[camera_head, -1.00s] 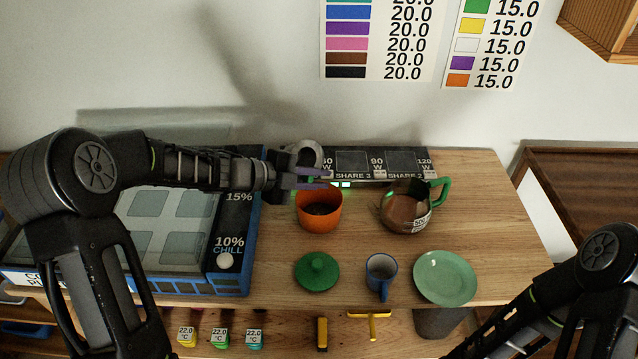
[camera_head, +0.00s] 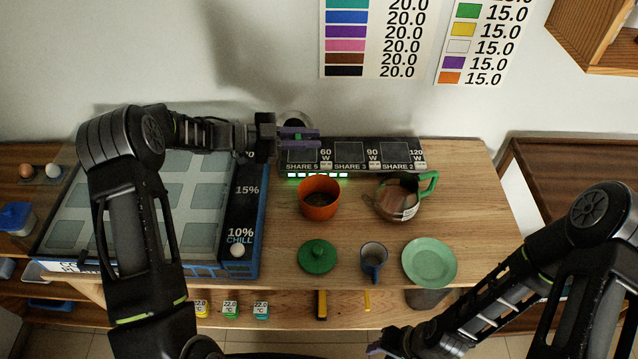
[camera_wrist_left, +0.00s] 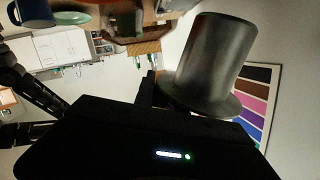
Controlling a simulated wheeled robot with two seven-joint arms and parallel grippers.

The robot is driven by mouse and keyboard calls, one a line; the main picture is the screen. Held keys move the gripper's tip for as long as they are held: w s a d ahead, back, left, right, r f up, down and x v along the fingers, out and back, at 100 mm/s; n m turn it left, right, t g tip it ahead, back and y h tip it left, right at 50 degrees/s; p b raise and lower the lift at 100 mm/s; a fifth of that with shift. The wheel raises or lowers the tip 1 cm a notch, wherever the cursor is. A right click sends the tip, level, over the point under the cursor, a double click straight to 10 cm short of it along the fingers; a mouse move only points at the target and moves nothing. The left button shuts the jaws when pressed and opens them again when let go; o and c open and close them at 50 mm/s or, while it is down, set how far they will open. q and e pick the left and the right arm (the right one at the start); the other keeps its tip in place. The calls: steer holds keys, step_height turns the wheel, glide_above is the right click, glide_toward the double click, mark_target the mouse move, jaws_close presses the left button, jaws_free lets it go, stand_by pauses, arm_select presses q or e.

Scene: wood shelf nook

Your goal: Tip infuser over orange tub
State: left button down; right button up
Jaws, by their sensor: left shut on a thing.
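The infuser (camera_head: 295,118) is a grey metal cup, partly hidden behind my left gripper (camera_head: 312,138). In the left wrist view the infuser (camera_wrist_left: 212,62) is a dark cylinder with a flared rim, near upright with a slight lean in that upside-down picture. My left gripper is shut on it, above the black power strip. The orange tub (camera_head: 318,211) stands on the wood shelf, below and nearer than the gripper in the head view. Brown matter shows inside it. My right gripper (camera_head: 378,347) is low at the bottom edge, its jaws unclear.
The black power strip (camera_head: 350,168) lies behind the tub. A glass pot with green handle (camera_head: 425,185) stands right of it. A green lid (camera_head: 317,257), blue mug (camera_head: 373,262) and green plate (camera_head: 429,262) sit in front. A chill box (camera_head: 240,215) is left.

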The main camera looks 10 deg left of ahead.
mark_target(299, 117)
arm_select(q)
steer(key=r, duration=0.1)
steer(key=w+a+r+n+h, duration=0.1)
steer(key=r, duration=0.1)
steer(key=a+r+n+p, duration=0.1)
steer(key=shift+w+a+r+h, duration=0.1)
steer(key=shift+w+r+h, duration=0.15)
steer(key=shift+r+h, duration=0.05)
steer(key=shift+w+a+n, duration=0.1)
steer(key=shift+a+n, duration=0.1)
steer(key=shift+n, duration=0.1)
steer(key=shift+w+a+r+n+h+b, duration=0.35)
steer(key=shift+a+r+n+h+b, duration=0.05)
steer(key=shift+a+r+n+b, duration=0.2)
